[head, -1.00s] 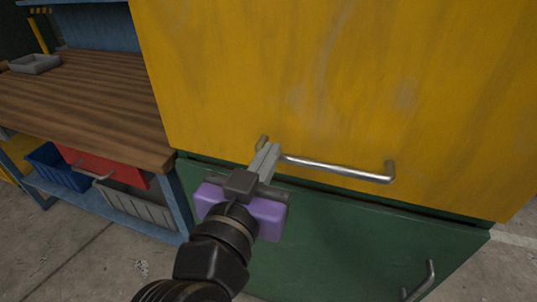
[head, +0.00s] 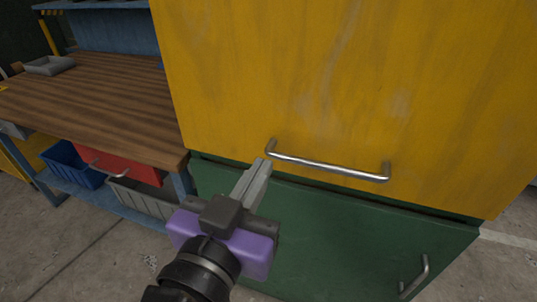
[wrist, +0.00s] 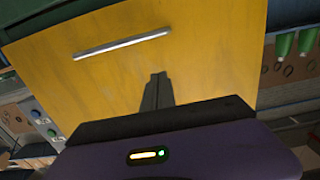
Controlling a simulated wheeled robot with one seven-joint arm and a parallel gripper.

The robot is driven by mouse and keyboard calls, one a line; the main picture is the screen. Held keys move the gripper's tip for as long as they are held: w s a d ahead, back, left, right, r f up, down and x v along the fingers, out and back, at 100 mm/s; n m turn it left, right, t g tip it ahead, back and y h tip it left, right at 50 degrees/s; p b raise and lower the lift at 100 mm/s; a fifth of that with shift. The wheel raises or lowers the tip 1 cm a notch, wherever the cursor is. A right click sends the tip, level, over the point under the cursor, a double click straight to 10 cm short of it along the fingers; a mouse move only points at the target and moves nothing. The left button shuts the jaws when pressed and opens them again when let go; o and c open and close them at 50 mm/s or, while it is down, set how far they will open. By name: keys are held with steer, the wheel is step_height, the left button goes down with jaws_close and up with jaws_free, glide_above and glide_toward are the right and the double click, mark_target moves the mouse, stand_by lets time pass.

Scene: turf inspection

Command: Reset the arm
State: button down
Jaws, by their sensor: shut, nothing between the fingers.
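My gripper (head: 262,170) is in the lower middle of the head view, with a purple body and grey fingers. Its fingers are together and empty. The fingertips are a little below and left of the silver bar handle (head: 328,168) on the yellow cabinet front (head: 340,80), apart from it as far as I can tell. In the wrist view the shut fingers (wrist: 158,78) point at the yellow front (wrist: 205,75), with the handle (wrist: 122,44) crossing beyond them.
A green cabinet front (head: 340,235) with its own handle (head: 414,277) is below the yellow one. A wooden workbench (head: 95,105) stands at left, with a red drawer (head: 118,165), a blue bin (head: 70,163) and a grey bin (head: 145,203) under it. Concrete floor shows at lower left.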

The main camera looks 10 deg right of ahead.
steer(key=a+r+n+t+y, duration=0.3)
steer(key=a+n+t+y, duration=0.15)
steer(key=a, duration=0.25)
step_height(320, 180, down, 9)
steer(key=s+a+n+y, duration=0.1)
steer(key=a+n+y, duration=0.2)
steer(key=n+y, duration=0.65)
steer(key=s+d+f+m+g+h, duration=0.25)
steer(key=s+d+f, duration=0.35)
steer(key=s+d, duration=0.3)
steer(key=s+d+f+m+g+h, duration=0.1)
steer(key=s+d+f+m, duration=0.2)
steer(key=s+d+f, duration=0.45)
steer(key=s+d+f+m+g+h, duration=0.1)
steer(key=s+d+f+m+h, duration=0.2)
steer(key=s+d, duration=0.7)
step_height(320, 180, up, 13)
steer(key=a+y+p, duration=0.1)
steer(key=p, duration=1.2)
steer(key=shift+s+p, duration=0.2)
steer(key=shift+p, duration=0.2)
